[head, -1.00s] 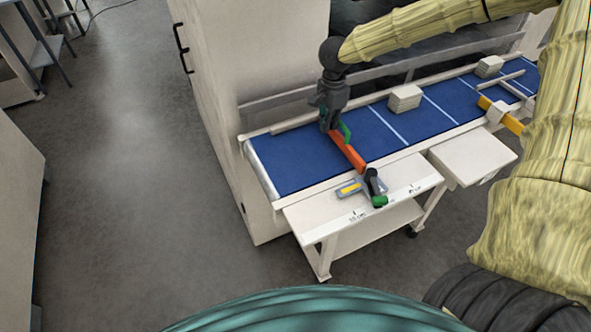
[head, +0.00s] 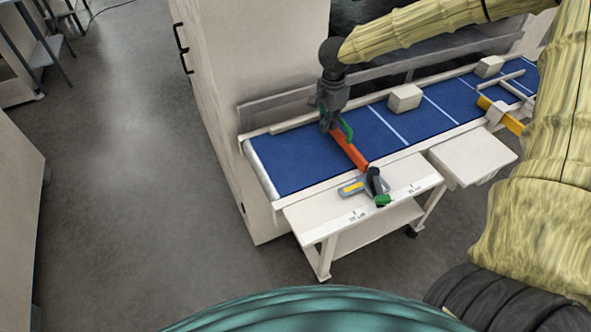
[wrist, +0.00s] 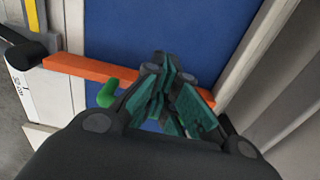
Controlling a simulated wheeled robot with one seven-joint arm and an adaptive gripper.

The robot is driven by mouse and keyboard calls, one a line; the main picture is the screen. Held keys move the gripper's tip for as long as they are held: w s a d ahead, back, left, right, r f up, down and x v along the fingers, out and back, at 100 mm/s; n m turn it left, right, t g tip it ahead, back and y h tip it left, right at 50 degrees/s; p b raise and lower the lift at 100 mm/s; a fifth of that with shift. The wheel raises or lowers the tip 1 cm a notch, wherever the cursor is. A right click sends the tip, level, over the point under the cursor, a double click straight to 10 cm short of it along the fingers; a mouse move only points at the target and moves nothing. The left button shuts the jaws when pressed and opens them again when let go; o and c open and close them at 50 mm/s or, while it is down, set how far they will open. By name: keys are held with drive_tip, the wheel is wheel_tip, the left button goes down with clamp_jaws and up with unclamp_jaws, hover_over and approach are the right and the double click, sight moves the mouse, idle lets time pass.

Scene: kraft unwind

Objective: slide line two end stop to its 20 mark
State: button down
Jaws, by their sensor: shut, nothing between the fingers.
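An orange end stop bar (head: 350,150) lies across the near part of the blue belt. A dark clamp with a green lever (head: 381,200) is at its front end, over the white ledge with printed marks (head: 330,218). A green peg (wrist: 108,92) stands out from the bar's side. My gripper (head: 328,126) is low at the bar's back end. In the wrist view its shut fingers (wrist: 168,75) hold nothing and overlap the bar (wrist: 85,67); I cannot tell whether they touch it. The mark numbers are too small to read surely.
A second, yellow stop bar (head: 502,115) sits farther right along the belt. Pale blocks (head: 405,98) rest on the blue belt (head: 290,160) behind. A tall pale cabinet (head: 265,50) stands at the left.

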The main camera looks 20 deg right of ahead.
drive_tip(key=shift+a, duration=0.55)
drive_tip(key=shift+r, duration=0.15)
wheel_tip(320, 180, up, 9)
idle(1.1)
idle(0.4)
